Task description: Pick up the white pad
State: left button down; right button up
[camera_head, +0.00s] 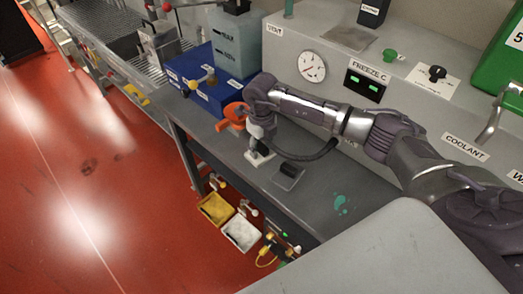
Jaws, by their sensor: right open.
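A small white pad (257,158) lies on the grey bench top. It is partly covered by my right gripper (262,149), which points down at it. The fingers are small and dark here, and I cannot tell whether they touch the pad. My right gripper is open. My right arm reaches in from the right across the bench. My left gripper is not in view.
A grey block (288,176) sits just right of the pad. An orange object (235,114) shows beside my wrist, near blue boxes (205,85). A panel with a gauge (312,66) stands behind. Yellow (216,208) and white (240,232) bins hang below the bench's front edge.

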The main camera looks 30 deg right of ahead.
aim_at(261, 146)
jog(key=c, duration=0.6)
grip_shut()
jog(key=shift+r, duration=0.1)
jog(key=shift+r, duration=0.25)
notch_tip(261, 146, up, 9)
jog(key=b, duration=0.3)
jog(key=shift+r, duration=0.2)
jog(key=shift+c, duration=0.7)
grip_release()
grip_shut()
